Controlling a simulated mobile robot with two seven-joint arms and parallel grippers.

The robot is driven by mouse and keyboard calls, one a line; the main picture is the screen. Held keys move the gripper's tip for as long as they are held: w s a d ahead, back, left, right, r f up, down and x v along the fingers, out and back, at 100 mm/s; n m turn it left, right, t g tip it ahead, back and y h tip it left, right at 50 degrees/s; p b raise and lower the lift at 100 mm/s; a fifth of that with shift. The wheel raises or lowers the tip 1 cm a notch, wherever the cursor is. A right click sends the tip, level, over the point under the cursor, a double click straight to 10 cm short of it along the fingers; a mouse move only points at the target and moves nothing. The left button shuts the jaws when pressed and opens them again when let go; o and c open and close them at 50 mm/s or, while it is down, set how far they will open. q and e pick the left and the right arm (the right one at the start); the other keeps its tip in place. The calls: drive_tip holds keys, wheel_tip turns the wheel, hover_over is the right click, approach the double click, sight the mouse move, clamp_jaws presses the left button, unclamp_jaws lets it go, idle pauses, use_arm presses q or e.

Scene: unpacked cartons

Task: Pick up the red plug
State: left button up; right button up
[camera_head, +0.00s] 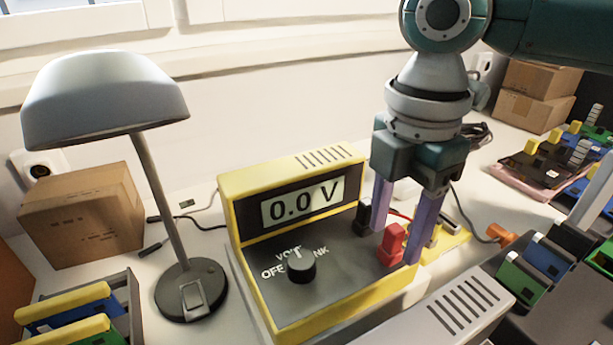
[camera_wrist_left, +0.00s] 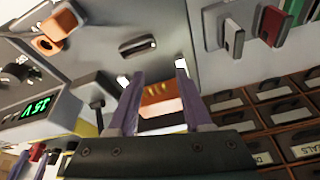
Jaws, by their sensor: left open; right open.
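The red plug (camera_head: 392,243) stands upright on the dark panel of the yellow multimeter (camera_head: 240,215), at its right side. A black plug (camera_head: 362,216) stands just behind it to the left. My right gripper (camera_head: 396,242) points down over the panel, open, with its purple fingers on either side of the red plug. I cannot tell whether they touch it. My left gripper (camera_wrist_left: 159,72) shows only in the left wrist view. It is open, with nothing seen held between its fingers.
A desk lamp (camera_head: 190,290) and a cardboard box (camera_head: 85,213) stand left of the meter. A grey vented case (camera_head: 430,315) lies close in front at right. Coloured modules (camera_head: 545,255) crowd the right side. Labelled drawers (camera_wrist_left: 285,110) show in the left wrist view.

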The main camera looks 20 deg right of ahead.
drive_tip(key=shift+f, duration=0.35)
drive_tip(key=shift+c, duration=0.4)
clamp_jaws()
idle(0.8)
